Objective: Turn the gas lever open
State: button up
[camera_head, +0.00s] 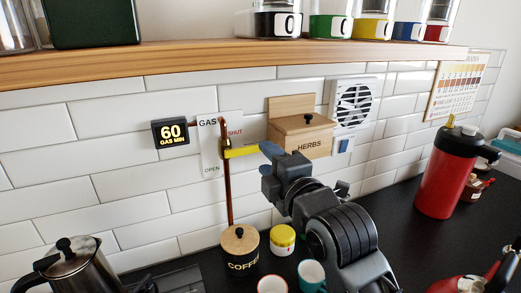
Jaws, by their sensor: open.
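The gas lever (240,151) is yellow and sits on a thin copper pipe (229,190) on the tiled wall. It points right, roughly level, just below the word SHUT on the white plate (208,146); OPEN is printed lower on that plate. My gripper (266,152) is at the lever's right end, with a blue part showing beside the lever tip. The jaws are open. The gripper body hides their far side, so I cannot tell whether they touch or straddle the lever.
A wooden HERBS box (301,136) is on the wall just behind my gripper. A gas display reading 60 (171,132) is left of the plate. A wooden shelf (200,61) runs above.

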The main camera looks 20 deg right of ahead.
aim_at(258, 150)
jog(key=shift+w, duration=1.95)
jog(key=shift+c, duration=0.3)
grip_shut()
